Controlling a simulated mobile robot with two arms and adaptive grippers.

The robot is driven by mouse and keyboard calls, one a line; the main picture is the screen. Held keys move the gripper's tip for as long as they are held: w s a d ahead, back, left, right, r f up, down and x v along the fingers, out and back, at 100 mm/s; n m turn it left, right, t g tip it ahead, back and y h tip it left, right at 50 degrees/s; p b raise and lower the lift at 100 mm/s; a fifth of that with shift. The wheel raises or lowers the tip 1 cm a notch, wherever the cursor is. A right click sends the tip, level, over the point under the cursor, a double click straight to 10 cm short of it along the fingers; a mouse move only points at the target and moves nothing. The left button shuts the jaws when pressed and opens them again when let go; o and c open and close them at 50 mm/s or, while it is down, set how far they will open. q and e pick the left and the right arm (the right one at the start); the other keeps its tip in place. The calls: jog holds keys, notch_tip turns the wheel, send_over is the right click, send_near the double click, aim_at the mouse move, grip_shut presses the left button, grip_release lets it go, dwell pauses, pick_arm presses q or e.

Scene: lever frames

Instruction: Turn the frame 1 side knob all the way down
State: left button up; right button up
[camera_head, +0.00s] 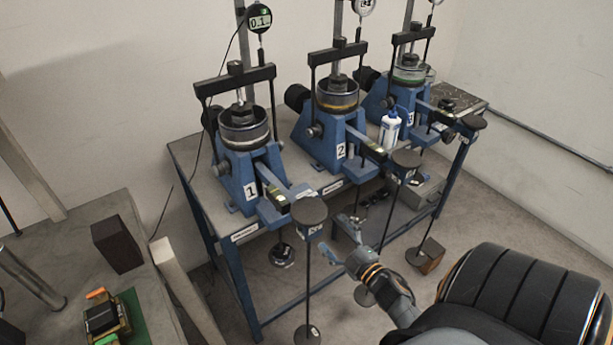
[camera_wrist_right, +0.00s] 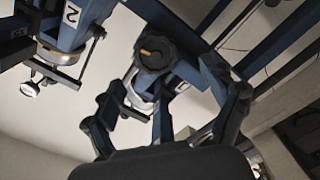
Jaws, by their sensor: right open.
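Frame 1 (camera_head: 238,180) is the blue lever frame at the left end of the bench, with a metal cell and a dial gauge on top. A dark round part, perhaps its side knob (camera_head: 208,118), shows partly behind the cell. My right gripper (camera_head: 339,241) is open and empty, in front of the bench, right of frame 1's hanger disc (camera_head: 309,210). In the right wrist view, upside down, a black lobed knob (camera_wrist_right: 155,50) with an orange mark shows beyond the open fingers (camera_wrist_right: 168,115), apart from them. It seems to belong to frame 1. My left gripper is out of view.
Frame 2 (camera_head: 328,140) and frame 3 (camera_head: 402,98) stand to the right on the same bench. A white bottle (camera_head: 390,130) stands between them. Hanger rods with weights hang in front of the bench. A side table (camera_head: 150,310) with a dark block (camera_head: 118,245) is at left.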

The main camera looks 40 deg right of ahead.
jog(key=w+b, duration=0.1)
jog(key=w, duration=0.5)
jog(key=w+d+b, duration=0.1)
jog(key=w, duration=0.2)
jog(key=shift+w+d+r+b, duration=0.1)
jog(key=shift+w+r+b, duration=0.05)
jog(key=shift+r+b, duration=0.15)
jog(key=shift+w+r, duration=0.1)
jog(key=shift+w, duration=0.05)
jog(key=shift+c, duration=0.8)
jog(key=c, duration=1.4)
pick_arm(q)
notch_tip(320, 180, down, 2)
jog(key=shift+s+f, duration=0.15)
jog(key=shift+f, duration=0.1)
pick_arm(e)
jog(key=shift+c, duration=0.2)
